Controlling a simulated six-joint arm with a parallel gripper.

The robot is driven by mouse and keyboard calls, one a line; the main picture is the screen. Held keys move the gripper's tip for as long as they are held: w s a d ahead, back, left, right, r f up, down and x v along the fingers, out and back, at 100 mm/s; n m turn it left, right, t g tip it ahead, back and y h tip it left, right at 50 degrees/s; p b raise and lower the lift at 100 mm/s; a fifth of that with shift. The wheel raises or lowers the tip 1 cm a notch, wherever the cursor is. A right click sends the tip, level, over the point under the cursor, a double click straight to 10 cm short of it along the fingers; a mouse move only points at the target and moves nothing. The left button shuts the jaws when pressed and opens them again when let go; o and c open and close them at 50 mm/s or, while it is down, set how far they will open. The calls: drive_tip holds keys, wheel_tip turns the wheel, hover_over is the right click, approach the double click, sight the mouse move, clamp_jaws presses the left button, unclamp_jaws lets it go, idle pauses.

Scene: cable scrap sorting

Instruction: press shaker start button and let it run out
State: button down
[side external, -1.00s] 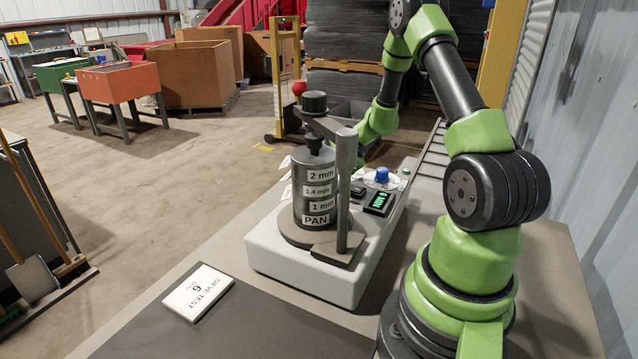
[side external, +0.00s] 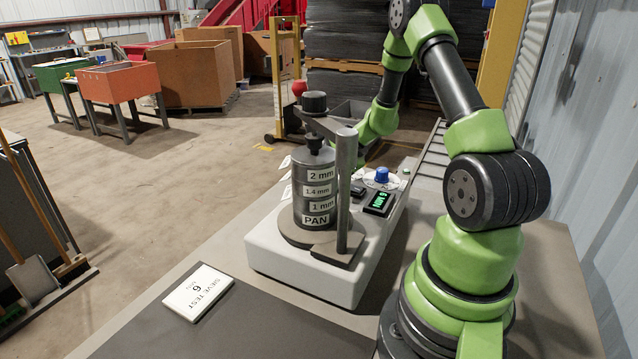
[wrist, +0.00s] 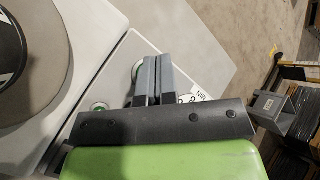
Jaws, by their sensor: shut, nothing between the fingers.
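The shaker (side external: 300,275) is a pale box on the bench, with a dark grey sieve stack (side external: 318,190) labelled 2 mm, 1.4 mm, 1 mm and PAN clamped upright on it. In the wrist view my gripper (wrist: 157,63) is shut and empty, over the panel. A second small round green part (wrist: 99,107) lies to the left. In the side view my gripper is hidden.
The stack's clamp post (side external: 345,190) stands close to the panel. A white card (side external: 198,292) reading SIEVE TEST 6 lies on the dark mat in front. A ribbed rack (side external: 434,150) is behind the shaker, and grey bins (wrist: 270,105) show at the right of the wrist view.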

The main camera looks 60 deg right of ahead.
drive_tip(key=shift+f, duration=0.1)
drive_tip(key=shift+f, duration=0.3)
